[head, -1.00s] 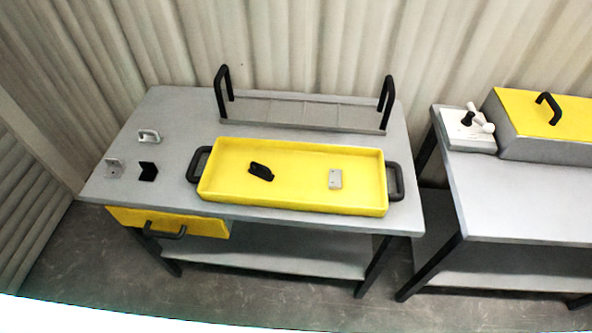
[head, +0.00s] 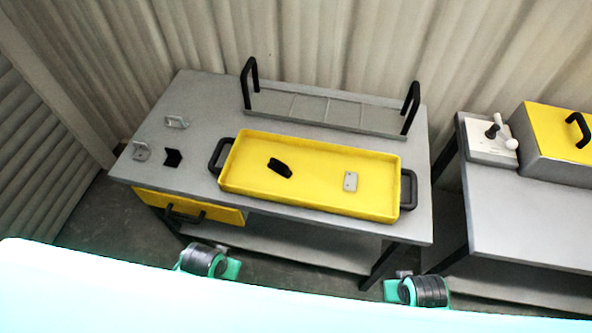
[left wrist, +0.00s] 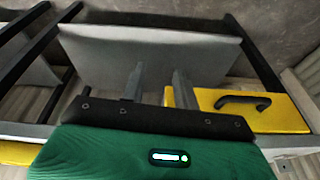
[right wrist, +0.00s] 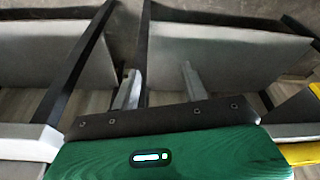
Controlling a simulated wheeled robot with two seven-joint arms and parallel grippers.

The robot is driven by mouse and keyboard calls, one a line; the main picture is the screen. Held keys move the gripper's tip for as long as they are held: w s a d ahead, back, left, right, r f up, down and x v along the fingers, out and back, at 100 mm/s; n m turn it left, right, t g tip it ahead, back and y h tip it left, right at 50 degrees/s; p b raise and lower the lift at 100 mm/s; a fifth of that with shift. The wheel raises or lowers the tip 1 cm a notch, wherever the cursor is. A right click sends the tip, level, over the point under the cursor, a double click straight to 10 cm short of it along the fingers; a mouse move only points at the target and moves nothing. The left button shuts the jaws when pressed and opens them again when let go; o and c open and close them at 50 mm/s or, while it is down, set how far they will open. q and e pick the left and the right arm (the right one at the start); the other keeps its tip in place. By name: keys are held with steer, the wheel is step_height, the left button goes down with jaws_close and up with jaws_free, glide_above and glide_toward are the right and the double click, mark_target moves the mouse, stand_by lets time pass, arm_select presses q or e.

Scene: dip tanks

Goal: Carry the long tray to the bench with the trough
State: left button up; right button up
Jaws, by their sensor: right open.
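The long tray (head: 300,204) is yellow and shallow, with a black handle (head: 221,156) at its left end and another (head: 408,189) at its right end. It rests on the left bench (head: 190,90). A black piece (head: 280,168) and a small grey plate (head: 350,181) lie inside it. My left gripper (left wrist: 158,80) is open and empty in the left wrist view, with a grey shelf and yellow drawer beyond. My right gripper (right wrist: 160,80) is open and empty in the right wrist view. Neither gripper's fingers show in the head view.
A grey rack (head: 320,110) with black handles stands behind the tray. Small brackets lie on the bench's left. The right bench (head: 530,220) holds a lever box (head: 490,140) and a grey box with a yellow lid (head: 560,130); its front is clear. A gap separates the benches.

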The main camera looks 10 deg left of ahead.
arm_select(q)
steer(key=w+r+p, duration=0.1)
steer(key=w+r, duration=0.3)
steer(key=r, duration=0.7)
arm_select(e)
steer(key=w+d+r, duration=0.2)
steer(key=w+r, duration=0.2)
steer(key=r, duration=0.7)
arm_select(q)
steer(key=t+y, duration=0.2)
glide_toward(214, 157)
steer(key=a+v, duration=0.1)
steer(key=v, duration=0.3)
arm_select(e)
steer(key=m+t+y, duration=0.2)
steer(key=m, duration=0.1)
glide_toward(416, 181)
steer(key=a+v, duration=0.1)
steer(key=v, duration=0.3)
arm_select(q)
steer(key=shift+d+r+n, duration=0.25)
steer(key=shift+d+n, duration=0.05)
steer(key=shift+d, duration=0.2)
arm_select(e)
steer(key=shift+w+d+r, duration=0.1)
steer(key=shift+d+r, duration=0.2)
steer(key=shift+r, duration=0.05)
